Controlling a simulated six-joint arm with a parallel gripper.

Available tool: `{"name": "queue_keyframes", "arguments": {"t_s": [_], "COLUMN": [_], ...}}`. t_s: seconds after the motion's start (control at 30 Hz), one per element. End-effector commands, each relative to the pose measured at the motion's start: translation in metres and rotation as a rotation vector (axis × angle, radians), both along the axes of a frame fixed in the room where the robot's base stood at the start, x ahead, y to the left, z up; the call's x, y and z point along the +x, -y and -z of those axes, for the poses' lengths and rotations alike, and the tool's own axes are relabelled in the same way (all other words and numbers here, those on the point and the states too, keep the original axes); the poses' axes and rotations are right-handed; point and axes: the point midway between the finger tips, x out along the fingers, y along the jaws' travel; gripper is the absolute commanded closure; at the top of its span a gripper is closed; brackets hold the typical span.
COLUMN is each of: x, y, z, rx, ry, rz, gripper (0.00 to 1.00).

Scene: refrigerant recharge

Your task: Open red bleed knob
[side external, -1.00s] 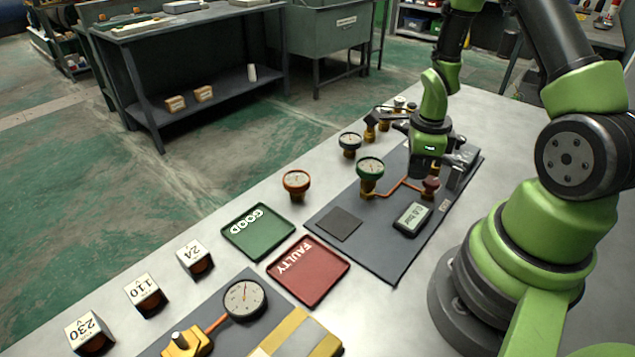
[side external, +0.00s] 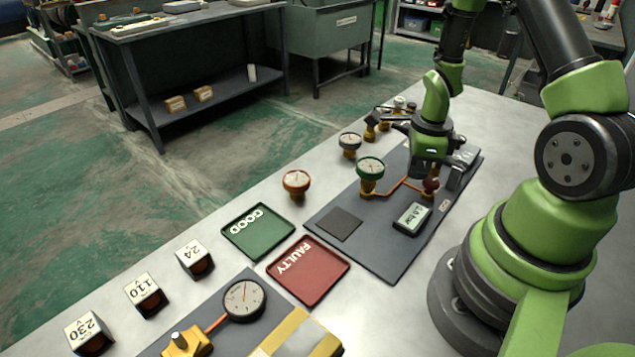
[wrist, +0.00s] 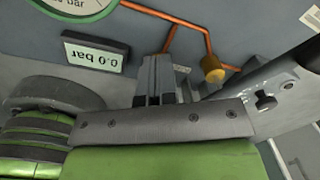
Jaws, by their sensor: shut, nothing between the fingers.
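The red bleed knob (side external: 431,184) sits on a brass fitting at the right end of a copper pipe on the dark panel. The red knob cannot be made out in the wrist view.
A digital display (side external: 411,219) lies in front of the knob; it reads 0.0 bar in the wrist view (wrist: 94,54). A green-rimmed gauge (side external: 369,172) stands to the left. GOOD (side external: 240,246) and FAULTY (side external: 291,292) trays lie further left.

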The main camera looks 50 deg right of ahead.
Motion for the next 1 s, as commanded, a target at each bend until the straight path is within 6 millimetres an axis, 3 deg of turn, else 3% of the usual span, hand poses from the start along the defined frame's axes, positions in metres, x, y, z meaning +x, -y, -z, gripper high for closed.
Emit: {"name": "queue_keyframes", "arguments": {"t_s": [0.03, 0.6, 1.0], "x": [-0.005, 0.001, 0.002], "y": [-0.010, -0.013, -0.011], "z": [0.010, 0.009, -0.038], "rx": [0.024, 0.026, 0.022], "ry": [-0.033, -0.036, -0.030], "rz": [-0.006, -0.004, -0.005], "gripper": [1.00, 1.00, 1.00]}}
